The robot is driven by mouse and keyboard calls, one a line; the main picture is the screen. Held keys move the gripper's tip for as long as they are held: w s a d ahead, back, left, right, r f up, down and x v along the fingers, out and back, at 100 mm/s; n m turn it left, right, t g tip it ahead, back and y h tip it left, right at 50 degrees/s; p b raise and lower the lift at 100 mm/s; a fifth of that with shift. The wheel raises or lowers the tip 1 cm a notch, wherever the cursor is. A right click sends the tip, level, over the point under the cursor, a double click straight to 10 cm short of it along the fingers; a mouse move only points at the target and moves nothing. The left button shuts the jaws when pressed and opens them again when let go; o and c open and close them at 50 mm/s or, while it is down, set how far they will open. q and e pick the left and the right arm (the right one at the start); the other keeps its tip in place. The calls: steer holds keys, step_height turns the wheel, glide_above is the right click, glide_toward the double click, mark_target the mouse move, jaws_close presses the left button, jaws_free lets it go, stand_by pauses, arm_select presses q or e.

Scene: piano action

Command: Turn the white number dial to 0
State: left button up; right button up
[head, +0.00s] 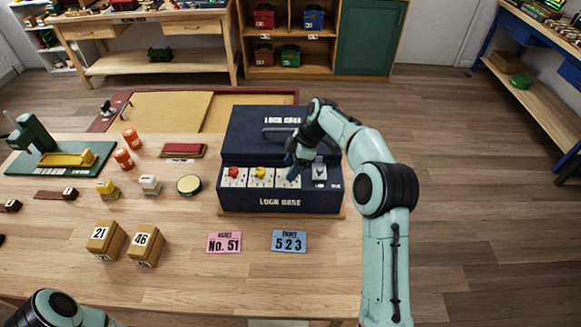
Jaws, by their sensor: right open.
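The white number dial is not clearly visible; my right gripper covers that plate's upper part. My right gripper (291,168) is open, pointing down over the third plate. I cannot tell whether it touches or surrounds a dial there. My left gripper is out of view.
A pink ticket (224,242) reading "No. 51" and a blue ticket (289,241) reading "523" lie before the case. Wooden blocks marked 21 (106,238) and 46 (146,246) stand at left. A grey part (320,171) sits right of the dials.

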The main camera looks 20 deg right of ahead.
steer(key=shift+w+a+f, duration=0.1)
steer(key=shift+a+f, duration=0.1)
steer(key=shift+f, duration=0.35)
steer(key=c, duration=1)
